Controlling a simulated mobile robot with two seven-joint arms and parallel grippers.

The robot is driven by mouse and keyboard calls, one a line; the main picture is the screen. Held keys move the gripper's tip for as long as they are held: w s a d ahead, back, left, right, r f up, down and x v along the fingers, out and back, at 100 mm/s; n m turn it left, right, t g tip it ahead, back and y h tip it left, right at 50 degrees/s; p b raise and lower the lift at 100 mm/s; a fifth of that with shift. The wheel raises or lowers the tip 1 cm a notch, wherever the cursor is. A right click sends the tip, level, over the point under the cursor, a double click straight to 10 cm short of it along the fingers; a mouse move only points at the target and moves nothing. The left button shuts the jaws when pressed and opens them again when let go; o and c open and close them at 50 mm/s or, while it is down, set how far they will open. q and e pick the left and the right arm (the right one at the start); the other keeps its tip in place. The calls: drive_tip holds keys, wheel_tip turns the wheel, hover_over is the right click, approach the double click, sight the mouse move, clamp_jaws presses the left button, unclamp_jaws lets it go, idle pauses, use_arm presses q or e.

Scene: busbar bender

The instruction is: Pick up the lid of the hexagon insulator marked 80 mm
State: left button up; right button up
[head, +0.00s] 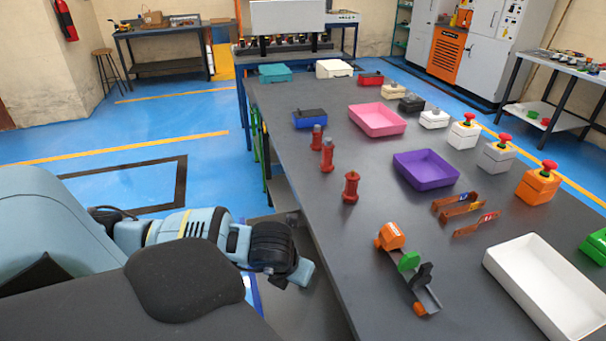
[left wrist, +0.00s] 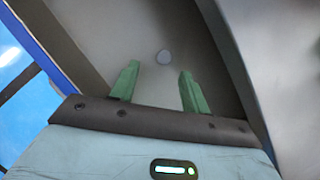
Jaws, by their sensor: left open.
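Three red insulators stand upright on the dark table's left side in the head view: a far one (head: 317,138), a middle one (head: 327,155) and a near one (head: 350,188). My left arm reaches in from the left and ends beside the table's near left edge, apart from the insulators. In the left wrist view my left gripper (left wrist: 157,84) is open with nothing between its green fingers. My right gripper is not in view.
The table (head: 290,120) holds a purple tray (head: 425,170), a pink tray (head: 377,120), a white tray (head: 540,285), a blue box (head: 309,121) and several emergency-stop boxes. An orange and green bracket assembly (head: 408,262) lies near the front. Bare tabletop surrounds the insulators.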

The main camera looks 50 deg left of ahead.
use_arm(q)
drive_tip(key=shift+d+x, duration=0.15)
drive_tip(key=shift+x, duration=1.1)
drive_tip(key=shift+d+x, duration=0.15)
drive_tip(key=shift+x, duration=1.15)
drive_tip(key=shift+w, duration=0.2)
clamp_jaws()
